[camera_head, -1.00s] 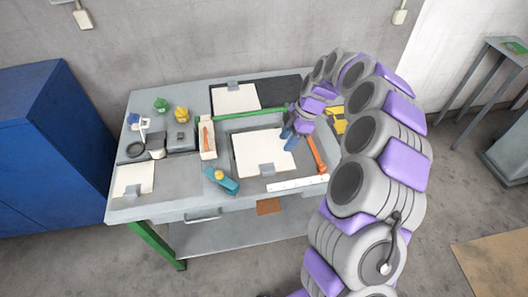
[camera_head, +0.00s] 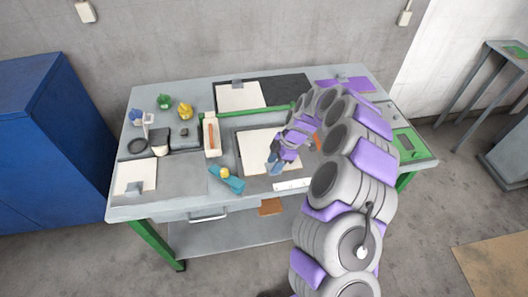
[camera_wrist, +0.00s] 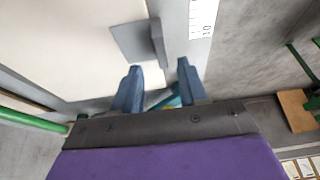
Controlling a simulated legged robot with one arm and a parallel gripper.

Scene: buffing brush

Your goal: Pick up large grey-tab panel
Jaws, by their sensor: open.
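The large white panel (camera_head: 255,148) with a grey tab lies in the recessed tray at the middle of the bench. In the wrist view the panel (camera_wrist: 70,45) fills the upper left, and its upright grey tab (camera_wrist: 157,42) stands near its edge. My gripper (camera_head: 275,168) is over the panel's near part and hides the tab in the head view. In the wrist view my gripper (camera_wrist: 160,72) is open, with its blue fingertips just short of the tab and nothing between them. I cannot tell the height of the fingertips above the panel.
Other white panels with grey tabs lie at the back (camera_head: 238,98) and front left (camera_head: 138,176). A white ruler (camera_head: 292,185) lies along the front edge. A teal tool (camera_head: 226,182) with a yellow knob sits left of the tray. A green bar (camera_head: 255,109) runs behind it.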

